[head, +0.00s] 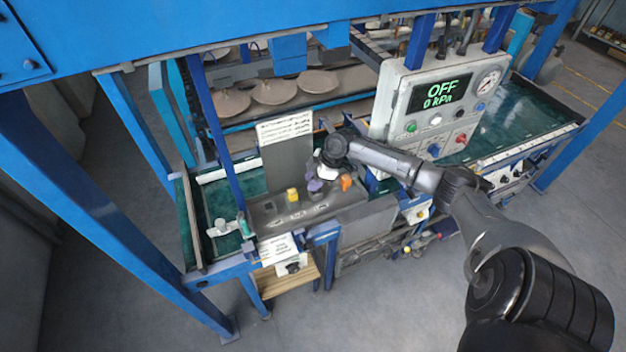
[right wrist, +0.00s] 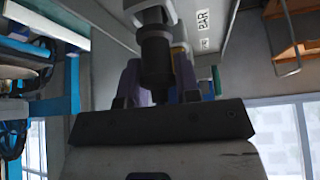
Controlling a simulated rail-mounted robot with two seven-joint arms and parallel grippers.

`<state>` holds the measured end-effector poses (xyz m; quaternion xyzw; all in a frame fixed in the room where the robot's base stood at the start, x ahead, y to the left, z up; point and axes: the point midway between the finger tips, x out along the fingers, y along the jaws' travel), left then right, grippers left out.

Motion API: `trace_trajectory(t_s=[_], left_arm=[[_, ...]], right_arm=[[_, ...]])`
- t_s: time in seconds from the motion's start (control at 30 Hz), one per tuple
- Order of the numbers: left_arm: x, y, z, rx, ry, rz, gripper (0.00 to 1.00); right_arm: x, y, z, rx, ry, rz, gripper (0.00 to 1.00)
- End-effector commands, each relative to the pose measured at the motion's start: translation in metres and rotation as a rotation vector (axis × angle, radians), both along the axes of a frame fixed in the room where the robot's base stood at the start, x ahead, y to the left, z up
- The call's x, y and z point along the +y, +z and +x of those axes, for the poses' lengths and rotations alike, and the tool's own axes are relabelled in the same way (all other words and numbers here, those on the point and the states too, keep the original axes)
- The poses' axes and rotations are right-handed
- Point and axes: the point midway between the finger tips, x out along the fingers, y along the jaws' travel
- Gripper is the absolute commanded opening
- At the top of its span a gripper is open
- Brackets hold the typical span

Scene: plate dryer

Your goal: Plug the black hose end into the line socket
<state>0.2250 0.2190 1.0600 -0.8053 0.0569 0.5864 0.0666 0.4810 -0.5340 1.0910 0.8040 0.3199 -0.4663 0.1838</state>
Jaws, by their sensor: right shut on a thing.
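My right gripper (head: 326,178) is low over the grey sloped console, its jaws mostly hidden by the wrist in the head view. In the right wrist view my right gripper (right wrist: 157,82) has purple fingers closed around a black cylindrical piece (right wrist: 156,58), which looks like the black hose end. A light grey collar (right wrist: 152,13) meets its far end; I cannot tell whether it is the line socket or whether the piece is seated in it. A yellow piece (head: 292,194) and an orange piece (head: 346,182) stand on the console (head: 270,217) on either side. My left gripper is not in view.
A control box (head: 400,125) with a display reading OFF, 0 kPa and a gauge stands right of the console. An upright grey plate (head: 287,160) rises behind it. Blue frame posts (head: 212,125) and brown plates (head: 272,92) are close by. Open floor lies in front.

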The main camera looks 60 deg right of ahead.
Motion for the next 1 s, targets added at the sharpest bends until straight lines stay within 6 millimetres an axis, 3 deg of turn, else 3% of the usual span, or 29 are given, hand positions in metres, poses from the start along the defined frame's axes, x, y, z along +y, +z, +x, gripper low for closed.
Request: trace_trajectory(t_s=[1.0], left_arm=[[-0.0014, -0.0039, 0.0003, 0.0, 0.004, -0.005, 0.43]], right_arm=[[0.0001, -0.0099, 0.0002, 0.0, 0.0, 0.0, 0.07]])
